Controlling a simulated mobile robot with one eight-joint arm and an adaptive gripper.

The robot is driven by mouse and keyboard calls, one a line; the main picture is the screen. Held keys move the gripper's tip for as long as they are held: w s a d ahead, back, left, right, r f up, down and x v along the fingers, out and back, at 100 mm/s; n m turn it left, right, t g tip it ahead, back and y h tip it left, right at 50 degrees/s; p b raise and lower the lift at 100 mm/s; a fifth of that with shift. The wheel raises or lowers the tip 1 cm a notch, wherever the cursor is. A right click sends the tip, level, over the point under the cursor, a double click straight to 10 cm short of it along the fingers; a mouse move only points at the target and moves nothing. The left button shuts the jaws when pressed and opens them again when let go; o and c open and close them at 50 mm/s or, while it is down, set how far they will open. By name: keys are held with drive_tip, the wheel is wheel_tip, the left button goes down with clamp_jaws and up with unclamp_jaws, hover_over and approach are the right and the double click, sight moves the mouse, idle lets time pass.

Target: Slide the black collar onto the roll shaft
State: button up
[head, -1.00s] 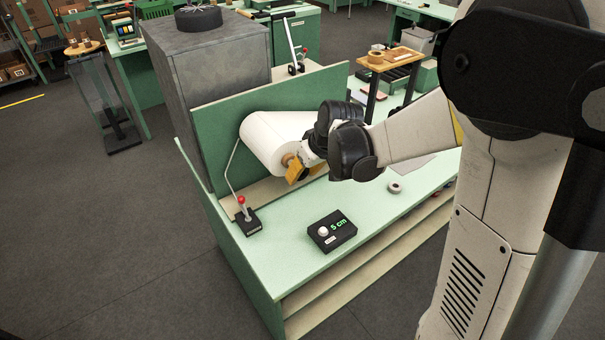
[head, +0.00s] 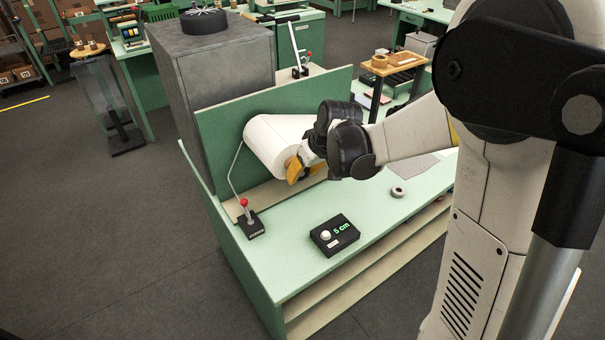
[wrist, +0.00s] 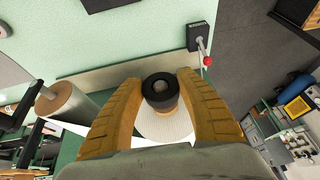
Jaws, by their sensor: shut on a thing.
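The white roll (head: 272,143) lies at the tilted green panel in the head view, its shaft end toward my gripper (head: 293,172). In the wrist view my gripper (wrist: 160,92) has its two orange fingers closed on the sides of the black collar (wrist: 161,101). The brownish end of the roll shaft (wrist: 160,86) shows inside the collar's hole, so the collar appears to be around it. The white roll also shows below the collar in the wrist view (wrist: 166,126). How far along the shaft the collar sits is hard to tell. In the head view my fingers hide the collar.
A black box reading "5 cm" (head: 334,236) and a red-knobbed lever (head: 248,220) stand on the green bench (head: 300,275). A small grey ring (head: 398,192) lies to the right. Another roll (wrist: 66,105) shows at the wrist view's left. The bench front is mostly clear.

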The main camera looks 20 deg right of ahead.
drive_tip(key=shift+w+a, duration=0.15)
drive_tip(key=shift+w, duration=0.4)
drive_tip(key=shift+w+a, duration=0.15)
drive_tip(key=shift+w, duration=0.35)
drive_tip(key=o, duration=1.2)
drive_tip(key=v, duration=1.2)
